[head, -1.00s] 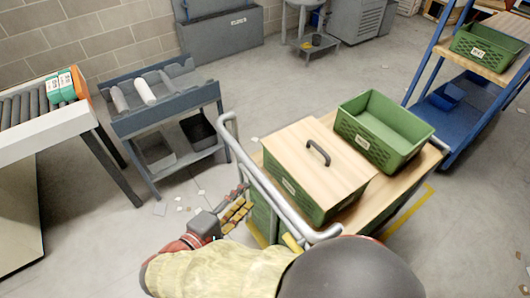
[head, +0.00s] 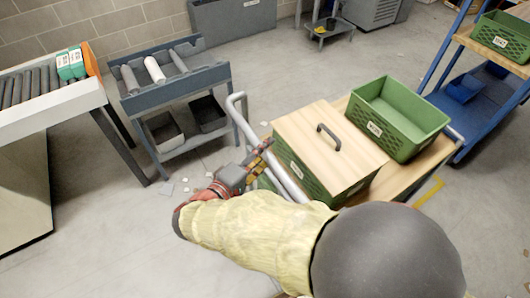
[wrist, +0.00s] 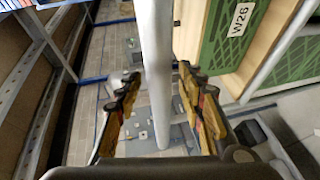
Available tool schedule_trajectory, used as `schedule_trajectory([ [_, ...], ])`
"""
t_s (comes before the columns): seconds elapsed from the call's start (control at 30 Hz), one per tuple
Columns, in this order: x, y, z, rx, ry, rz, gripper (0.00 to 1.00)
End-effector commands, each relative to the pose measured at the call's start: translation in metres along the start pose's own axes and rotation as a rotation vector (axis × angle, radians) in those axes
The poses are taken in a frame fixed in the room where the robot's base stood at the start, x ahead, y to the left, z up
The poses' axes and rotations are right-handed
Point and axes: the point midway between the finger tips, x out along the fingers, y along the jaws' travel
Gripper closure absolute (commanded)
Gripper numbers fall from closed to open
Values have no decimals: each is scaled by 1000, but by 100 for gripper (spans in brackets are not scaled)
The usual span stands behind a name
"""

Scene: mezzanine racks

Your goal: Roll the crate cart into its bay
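The crate cart (head: 405,183) has a wooden deck and a grey tubular handle (head: 288,182). On it are a green crate with a wooden lid (head: 300,135) and an open green crate (head: 398,112). My gripper (head: 258,158) is at the handle, on the cart's near left side. In the wrist view, the handle bar (wrist: 155,60) runs between the two fingers of my gripper (wrist: 158,88). The fingers are apart, with a visible gap on each side of the bar. A crate labelled W26 (wrist: 222,45) is right of the bar. My arm hides the cart's near end.
A grey roller stand (head: 170,95) and a conveyor table (head: 45,105) stand to the left. A blue shelf rack (head: 470,100) is close behind the cart at right. A yellow floor line (head: 428,192) lies beside the cart. Open floor (head: 320,70) lies beyond it.

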Motion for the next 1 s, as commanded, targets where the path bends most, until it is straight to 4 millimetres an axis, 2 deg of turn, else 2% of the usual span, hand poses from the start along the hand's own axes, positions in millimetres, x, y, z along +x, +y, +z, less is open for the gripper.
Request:
schedule_trajectory([
  [0.27,2,0,0,0,0,0,61],
  [0.9,2,0,0,0,0,0,97],
  [1.0,2,0,0,0,0,0,100],
])
